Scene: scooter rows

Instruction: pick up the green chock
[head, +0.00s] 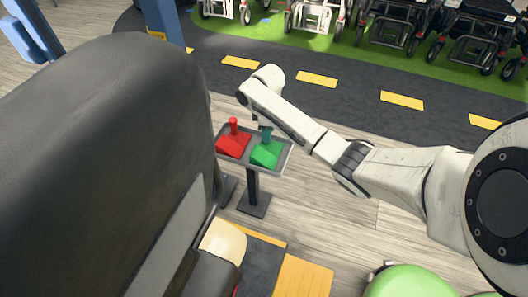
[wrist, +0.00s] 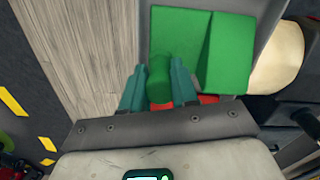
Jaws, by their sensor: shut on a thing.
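The green chock (head: 265,154) is a wedge with an upright knob handle. It sits at the right side of a small grey tray (head: 285,163) on a post; I cannot tell whether it touches the tray. My gripper (head: 266,129) comes down from above onto the handle. In the wrist view the chock (wrist: 228,55) fills the upper right, and the teal fingers of my gripper (wrist: 159,90) are closed on either side of its round handle. The handle's lower part is partly hidden by the fingers.
A red chock (head: 233,144) sits beside the green one on the tray's left. A large dark seat back (head: 100,150) stands close on the left. Wheeled chairs (head: 395,25) stand on green floor at the back. Bare wood floor (head: 340,215) lies right of the tray post.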

